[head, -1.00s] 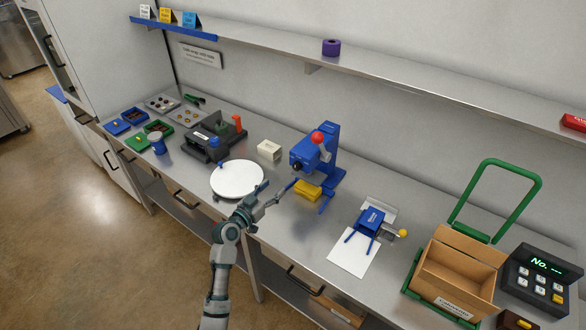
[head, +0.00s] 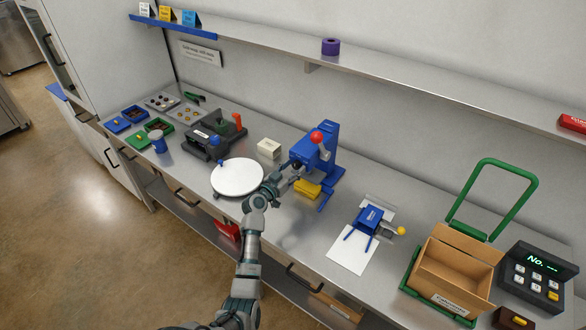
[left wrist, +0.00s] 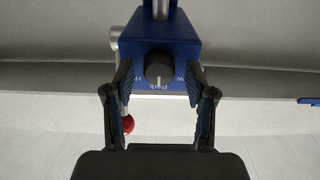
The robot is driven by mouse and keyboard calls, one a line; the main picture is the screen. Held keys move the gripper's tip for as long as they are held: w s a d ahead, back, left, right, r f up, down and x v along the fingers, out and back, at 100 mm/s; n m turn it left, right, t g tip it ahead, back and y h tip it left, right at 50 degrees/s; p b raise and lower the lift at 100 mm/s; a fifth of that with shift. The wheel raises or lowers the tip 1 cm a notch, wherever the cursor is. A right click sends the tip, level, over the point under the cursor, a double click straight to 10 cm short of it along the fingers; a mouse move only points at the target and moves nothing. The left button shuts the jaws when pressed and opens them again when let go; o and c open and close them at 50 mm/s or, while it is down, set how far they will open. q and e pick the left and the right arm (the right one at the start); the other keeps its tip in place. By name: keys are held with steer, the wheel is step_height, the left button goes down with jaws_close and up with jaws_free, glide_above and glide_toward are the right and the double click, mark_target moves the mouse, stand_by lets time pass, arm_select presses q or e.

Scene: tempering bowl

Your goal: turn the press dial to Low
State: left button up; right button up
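The blue press (head: 328,150) stands on the counter with a red ball (head: 317,137) on its lever. In the left wrist view, its black round dial (left wrist: 158,68) sits on the blue face (left wrist: 182,50). My left gripper (head: 288,177) is in front of the press. In the left wrist view its fingers (left wrist: 158,82) are open, one either side of the dial, with gaps; it holds nothing. My right gripper is not in view.
A yellow block (head: 307,189) lies under the press. A white round plate (head: 232,178) is left of my gripper, and a cream box (head: 268,148) stands behind it. A blue device (head: 368,219) on a white sheet is to the right. Bare counter lies between.

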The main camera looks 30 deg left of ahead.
arm_select(q)
jaws_close()
steer(key=shift+n, duration=0.3)
steer(key=n, duration=0.2)
steer(key=shift+n, duration=0.3)
steer(key=n, duration=0.2)
steer(key=shift+a+n+p, duration=0.1)
steer(key=shift+n+p, duration=0.2)
steer(key=shift+n, duration=0.1)
steer(key=n+p, duration=0.1)
steer(key=n, duration=0.4)
steer(key=shift+n, duration=0.3)
steer(key=shift+f+n, duration=0.1)
steer(key=shift+n, duration=0.2)
